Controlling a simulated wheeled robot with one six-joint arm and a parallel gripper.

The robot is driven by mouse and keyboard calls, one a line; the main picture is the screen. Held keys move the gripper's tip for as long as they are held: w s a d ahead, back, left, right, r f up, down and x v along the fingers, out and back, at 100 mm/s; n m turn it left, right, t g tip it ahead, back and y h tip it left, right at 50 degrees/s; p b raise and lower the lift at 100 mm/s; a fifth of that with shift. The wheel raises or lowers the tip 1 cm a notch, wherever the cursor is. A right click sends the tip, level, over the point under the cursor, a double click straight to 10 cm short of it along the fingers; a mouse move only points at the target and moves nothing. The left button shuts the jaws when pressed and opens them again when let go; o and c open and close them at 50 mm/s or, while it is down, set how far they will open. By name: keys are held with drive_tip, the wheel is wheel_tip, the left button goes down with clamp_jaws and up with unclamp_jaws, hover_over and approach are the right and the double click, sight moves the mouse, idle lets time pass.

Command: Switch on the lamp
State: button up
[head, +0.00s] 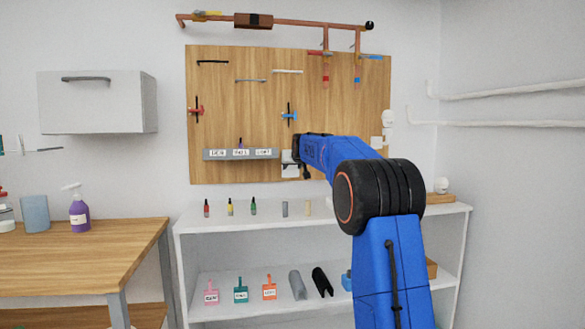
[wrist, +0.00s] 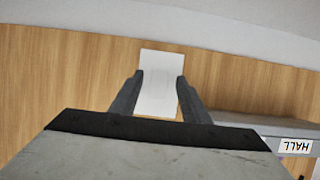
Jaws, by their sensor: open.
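A plain white plate (wrist: 161,62) on the wooden board shows between my fingertips in the wrist view. It looks like a wall switch plate, but I see no clear rocker or button on it. In the head view the white plate (head: 287,170) sits low on the board, partly hidden by my gripper (head: 297,158). My gripper (wrist: 160,77) is open, with one finger at each side of the plate. I cannot tell whether the fingers touch it. No thing in view is clearly a lamp.
A grey ledge (head: 212,155) with several white labels is beside the plate; one label reads HALL (wrist: 296,145). Below stands a white shelf (head: 330,228) with small bottles and tagged items. A wooden table (head: 80,240) is at left. White pipes (head: 500,88) run along the right wall.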

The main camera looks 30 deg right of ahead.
drive_tip(key=shift+w+d+f, duration=0.1)
drive_tip(key=shift+w+f, duration=0.1)
drive_tip(key=shift+w, duration=0.25)
drive_tip(key=c, duration=1.1)
drive_tip(key=shift+o, duration=0.2)
drive_tip(key=shift+f, duration=0.1)
drive_tip(key=shift+d+f+t+h, duration=0.2)
drive_tip(key=shift+t+h, duration=0.2)
drive_tip(key=shift+t, duration=0.7)
drive_tip(key=shift+a+f+t, duration=0.1)
drive_tip(key=shift+f+t, duration=0.05)
drive_tip(key=shift+t, duration=0.15)
